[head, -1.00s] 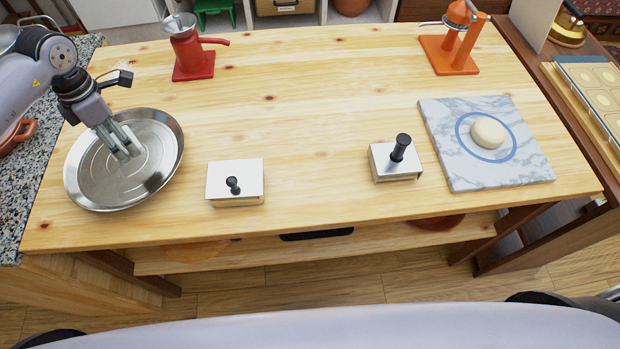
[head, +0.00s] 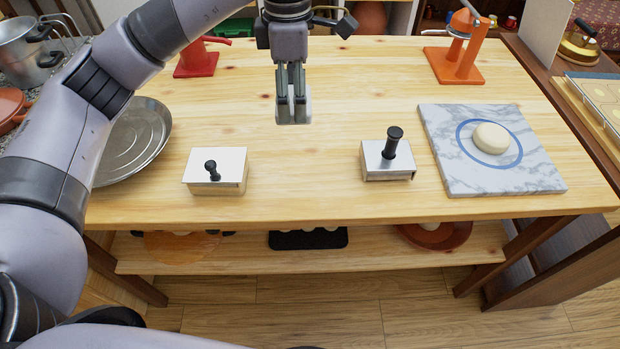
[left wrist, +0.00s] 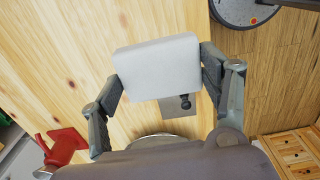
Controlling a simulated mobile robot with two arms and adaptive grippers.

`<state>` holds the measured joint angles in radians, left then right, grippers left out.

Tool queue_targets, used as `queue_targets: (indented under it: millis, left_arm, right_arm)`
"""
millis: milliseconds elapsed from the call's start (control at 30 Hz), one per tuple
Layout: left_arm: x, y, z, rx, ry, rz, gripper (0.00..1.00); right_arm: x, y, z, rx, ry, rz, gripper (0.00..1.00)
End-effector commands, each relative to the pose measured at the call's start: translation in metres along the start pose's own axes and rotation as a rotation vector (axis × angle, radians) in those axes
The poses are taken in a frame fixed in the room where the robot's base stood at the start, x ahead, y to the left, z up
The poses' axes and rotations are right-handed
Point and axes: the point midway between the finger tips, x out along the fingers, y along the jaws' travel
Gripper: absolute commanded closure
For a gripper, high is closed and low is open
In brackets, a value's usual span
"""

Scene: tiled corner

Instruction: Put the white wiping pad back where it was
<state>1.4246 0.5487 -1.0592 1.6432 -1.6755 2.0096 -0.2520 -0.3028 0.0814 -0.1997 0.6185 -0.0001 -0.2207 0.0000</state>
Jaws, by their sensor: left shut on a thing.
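The white wiping pad (left wrist: 157,67) is a thick, pale block with rounded corners. It is gripped between the two fingers of my left gripper, as the left wrist view shows. In the head view my left gripper (head: 292,112) points down over the back middle of the wooden table, and the pad (head: 306,108) is mostly hidden by the fingers. I cannot tell how high it is above the wood. My right gripper is not in view.
A steel dish (head: 138,138) lies at the table's left, partly behind my left arm. Two metal boxes with black knobs, the left one (head: 216,172) and the right one (head: 386,162), stand near the front. A marble board (head: 455,170) with dough (head: 491,138) is at right. Bare wood surrounds the gripper.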

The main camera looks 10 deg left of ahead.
Motion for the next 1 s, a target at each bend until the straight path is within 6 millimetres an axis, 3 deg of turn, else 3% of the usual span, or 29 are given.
queue_targets:
  millis: [500, 1000]
  left_arm:
    - [0.125, -0.002, -0.001, -0.001, 0.002, -0.006, 0.56]
    - [0.183, -0.002, 0.000, -0.001, 0.001, -0.005, 0.56]
  right_arm:
    - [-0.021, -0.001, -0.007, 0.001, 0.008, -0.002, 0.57]
    - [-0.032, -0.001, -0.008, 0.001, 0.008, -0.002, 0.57]
